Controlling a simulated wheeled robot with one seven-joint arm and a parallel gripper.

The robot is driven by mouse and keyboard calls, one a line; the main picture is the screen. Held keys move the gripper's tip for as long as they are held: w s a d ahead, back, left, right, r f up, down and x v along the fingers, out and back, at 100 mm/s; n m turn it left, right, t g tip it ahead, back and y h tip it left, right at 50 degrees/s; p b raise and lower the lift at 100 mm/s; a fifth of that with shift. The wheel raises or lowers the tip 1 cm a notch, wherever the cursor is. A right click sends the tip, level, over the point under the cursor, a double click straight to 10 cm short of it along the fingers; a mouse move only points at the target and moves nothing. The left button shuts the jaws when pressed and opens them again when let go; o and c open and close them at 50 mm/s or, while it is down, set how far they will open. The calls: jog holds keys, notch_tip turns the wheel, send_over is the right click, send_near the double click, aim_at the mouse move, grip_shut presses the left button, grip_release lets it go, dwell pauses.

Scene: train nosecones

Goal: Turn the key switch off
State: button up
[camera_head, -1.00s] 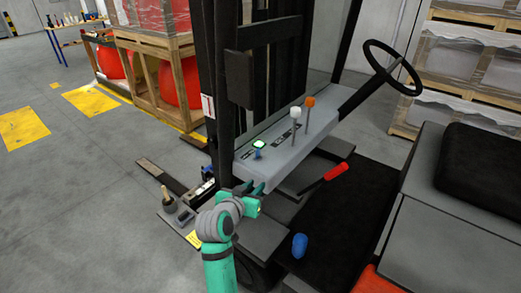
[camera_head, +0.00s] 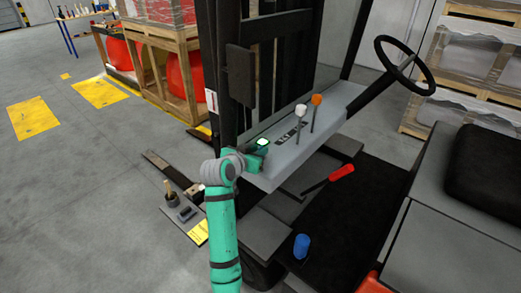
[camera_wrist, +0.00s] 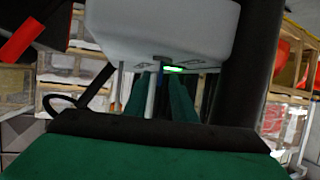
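The key switch (camera_head: 263,142) shows as a green-lit ring at the near left end of the forklift's grey dashboard (camera_head: 290,158). In the wrist view its green light (camera_wrist: 174,69) shows under the pale dashboard, with the blue key (camera_wrist: 161,67) just left of it. My green gripper (camera_head: 258,153) is right at the switch and hides the key in the head view. In the wrist view my gripper (camera_wrist: 158,78) has its two fingers apart, pointing at the key, with the key seen between their tips. I cannot tell whether they touch it.
White (camera_head: 300,110) and orange (camera_head: 316,99) knobbed levers stand on the dashboard, right of the switch. The black mast (camera_head: 226,100) is close on the left. A steering wheel (camera_head: 428,85), red-handled lever (camera_head: 341,172) and blue cylinder (camera_head: 301,246) are farther right.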

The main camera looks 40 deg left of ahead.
jog(key=shift+x, duration=1.25)
jog(key=shift+c, duration=0.5)
jog(key=shift+w, duration=0.1)
grip_shut()
jog(key=shift+d+f, duration=0.1)
